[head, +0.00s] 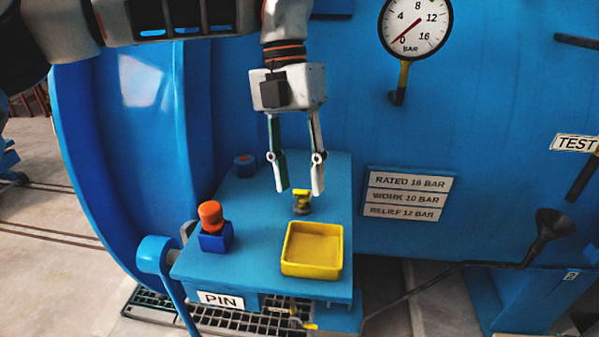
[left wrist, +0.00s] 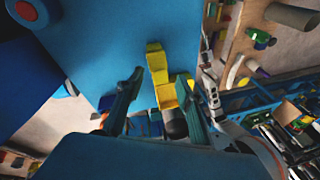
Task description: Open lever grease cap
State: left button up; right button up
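A small yellow-topped fitting with a darker base, which looks like the lever grease cap (head: 302,202), stands on the blue shelf (head: 255,215). My left gripper (head: 300,190) points down just above it, fingers apart, with nothing seen between them. Whether the fingertips touch the cap cannot be told. In the left wrist view, a long yellow piece (left wrist: 158,68) shows between the open fingers of my left gripper (left wrist: 160,100); it seems to be the cap's lever. A dark rounded part (left wrist: 175,123) lies just below it. My right gripper is not in view.
A yellow tray (head: 312,271) sits at the shelf's front right. An orange-topped knob on a blue block (head: 215,240) stands at the front left, and a red-topped blue part (head: 245,165) at the back. The big blue vessel wall (head: 450,130) rises behind, with a pressure gauge (head: 417,25).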

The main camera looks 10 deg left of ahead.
pick_arm(q)
jog(key=v, duration=1.2)
jog(key=shift+s, duration=0.1)
jog(key=shift+c, duration=0.2)
